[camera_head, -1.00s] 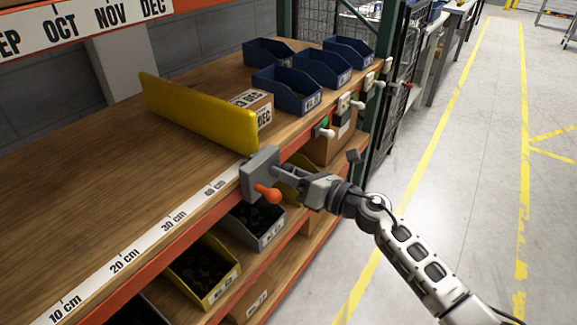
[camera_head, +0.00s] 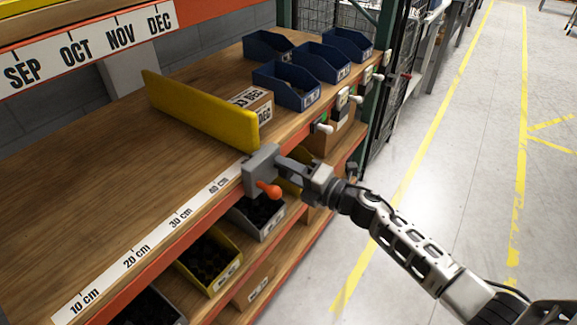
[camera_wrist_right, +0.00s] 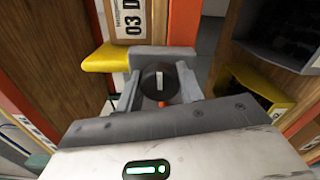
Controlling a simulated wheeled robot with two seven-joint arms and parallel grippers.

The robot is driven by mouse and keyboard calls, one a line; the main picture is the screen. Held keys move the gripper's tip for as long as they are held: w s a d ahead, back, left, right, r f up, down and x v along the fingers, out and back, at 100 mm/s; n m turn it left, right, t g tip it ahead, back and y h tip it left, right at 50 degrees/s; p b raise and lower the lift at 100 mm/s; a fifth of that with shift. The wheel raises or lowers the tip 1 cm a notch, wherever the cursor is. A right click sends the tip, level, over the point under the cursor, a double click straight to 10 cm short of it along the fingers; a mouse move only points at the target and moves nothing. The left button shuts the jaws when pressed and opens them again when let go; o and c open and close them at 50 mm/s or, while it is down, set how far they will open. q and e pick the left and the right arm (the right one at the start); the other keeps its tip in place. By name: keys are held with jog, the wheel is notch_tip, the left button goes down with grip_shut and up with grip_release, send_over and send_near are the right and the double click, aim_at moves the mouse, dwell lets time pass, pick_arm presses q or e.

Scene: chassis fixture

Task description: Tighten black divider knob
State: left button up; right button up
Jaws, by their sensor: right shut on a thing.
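The yellow divider (camera_head: 200,112) stands upright on the wooden shelf, and its end shows in the right wrist view (camera_wrist_right: 105,58). A grey clamp block (camera_head: 260,168) with an orange lever (camera_head: 268,189) sits at the shelf edge below the divider's near end. The black divider knob (camera_wrist_right: 158,80), with a pale mark on its face, shows in the right wrist view. My right gripper (camera_head: 288,167) is at the clamp block's right side, its fingers shut around the knob. The knob is hidden in the head view. My left gripper is not in view.
Several blue bins (camera_head: 287,85) and a labelled box (camera_head: 258,104) stand behind the divider. Other clamps with white handles (camera_head: 323,128) line the shelf edge. Lower bins (camera_head: 210,260) sit beneath. The aisle floor (camera_head: 440,170) at right is clear.

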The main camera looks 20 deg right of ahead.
jog(key=shift+m, duration=0.5)
jog(key=o, duration=0.7)
jog(key=shift+s+d, duration=0.1)
jog(key=shift+b+v, duration=0.9)
jog(key=shift+v, duration=7)
jog(key=shift+f, duration=0.1)
